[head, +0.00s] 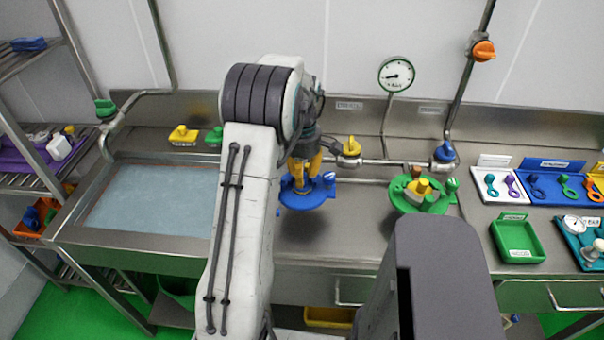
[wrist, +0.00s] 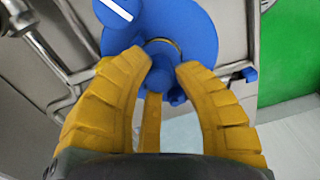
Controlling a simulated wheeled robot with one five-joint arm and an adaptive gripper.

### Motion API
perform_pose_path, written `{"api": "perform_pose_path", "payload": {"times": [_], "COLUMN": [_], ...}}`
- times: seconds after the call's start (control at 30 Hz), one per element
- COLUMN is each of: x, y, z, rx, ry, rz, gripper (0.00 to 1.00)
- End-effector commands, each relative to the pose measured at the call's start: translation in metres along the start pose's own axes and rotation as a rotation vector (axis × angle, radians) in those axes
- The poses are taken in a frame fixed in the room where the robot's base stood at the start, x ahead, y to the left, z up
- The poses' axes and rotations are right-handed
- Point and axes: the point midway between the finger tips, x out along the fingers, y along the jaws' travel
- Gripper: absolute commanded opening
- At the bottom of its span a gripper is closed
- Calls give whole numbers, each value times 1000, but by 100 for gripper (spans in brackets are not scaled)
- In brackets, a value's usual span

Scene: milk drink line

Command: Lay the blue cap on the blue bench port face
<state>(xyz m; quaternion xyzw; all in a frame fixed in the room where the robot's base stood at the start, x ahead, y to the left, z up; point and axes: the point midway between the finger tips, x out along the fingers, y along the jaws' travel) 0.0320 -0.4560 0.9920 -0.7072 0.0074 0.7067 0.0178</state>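The blue bench port (head: 305,200) stands on the steel bench, below and partly hidden by my gripper (head: 303,172). In the wrist view a broad blue round face (wrist: 195,28) fills the top middle, with a thin dark ring at its centre. My gripper (wrist: 162,66) has yellow fingers that reach down to this centre. A small blue knob-like part (wrist: 161,75) lies between the fingertips. It may be the blue cap, but I cannot tell it apart from the port. I cannot tell whether the fingers press on it or stand just clear.
A green port (head: 408,203) with yellow parts stands to the right. A pipe with a yellow valve (head: 350,147) and a blue valve (head: 445,151) runs behind. A green tray (head: 518,241) and a blue tray (head: 541,191) lie further right. A sink basin (head: 150,200) is on the left.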

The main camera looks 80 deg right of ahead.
Motion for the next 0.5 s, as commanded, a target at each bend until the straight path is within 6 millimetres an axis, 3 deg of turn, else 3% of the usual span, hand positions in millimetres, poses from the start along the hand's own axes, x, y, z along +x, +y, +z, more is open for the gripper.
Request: {"api": "perform_pose_path", "payload": {"times": [0.2,0.5], "x": [0,-2], "y": [0,0], "z": [0,0], "rx": [0,0], "ry": [0,0], "rz": [0,0], "gripper": [46,47]}}
